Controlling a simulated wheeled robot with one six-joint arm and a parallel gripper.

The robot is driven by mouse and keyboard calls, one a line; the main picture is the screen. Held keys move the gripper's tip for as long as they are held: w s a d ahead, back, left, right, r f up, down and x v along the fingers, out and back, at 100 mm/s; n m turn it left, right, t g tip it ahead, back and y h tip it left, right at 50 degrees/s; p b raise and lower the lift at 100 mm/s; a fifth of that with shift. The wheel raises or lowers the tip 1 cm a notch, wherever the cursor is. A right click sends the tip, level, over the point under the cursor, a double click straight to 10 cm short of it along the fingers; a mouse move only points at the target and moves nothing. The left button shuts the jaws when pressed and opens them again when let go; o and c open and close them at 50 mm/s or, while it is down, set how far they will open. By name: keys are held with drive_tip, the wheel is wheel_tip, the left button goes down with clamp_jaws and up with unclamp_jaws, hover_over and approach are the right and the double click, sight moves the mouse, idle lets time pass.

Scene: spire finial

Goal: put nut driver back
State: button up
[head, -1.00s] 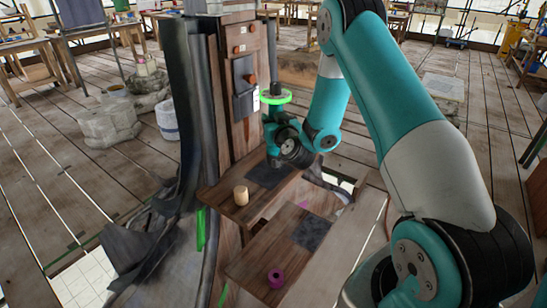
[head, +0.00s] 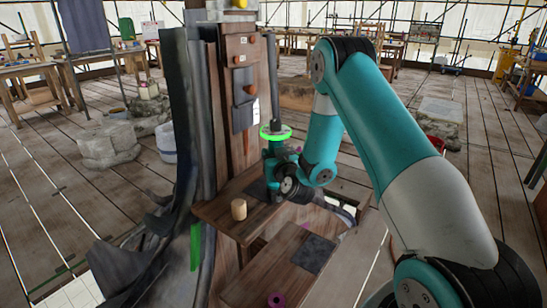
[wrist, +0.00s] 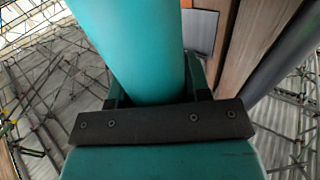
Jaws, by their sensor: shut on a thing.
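My gripper (head: 276,138) is in front of the dark wooden post, above the upper shelf, at the bright green ring. In the wrist view my gripper (wrist: 157,92) is closed around a thick teal cylinder, taken as the nut driver (wrist: 130,45), which runs up out of the picture. Its far end is hidden there. In the head view the tool is too small to separate clearly from the wrist. The post (head: 235,140) carries orange knobs and a dark grey plate (head: 243,112).
A tan cylinder (head: 239,209) stands on the upper shelf (head: 215,212), left of my wrist. A grey pole (wrist: 285,45) runs close to the right in the wrist view. Floor to the right is mostly clear.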

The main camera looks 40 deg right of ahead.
drive_tip(key=o, duration=1.3)
drive_tip(key=shift+s, duration=0.1)
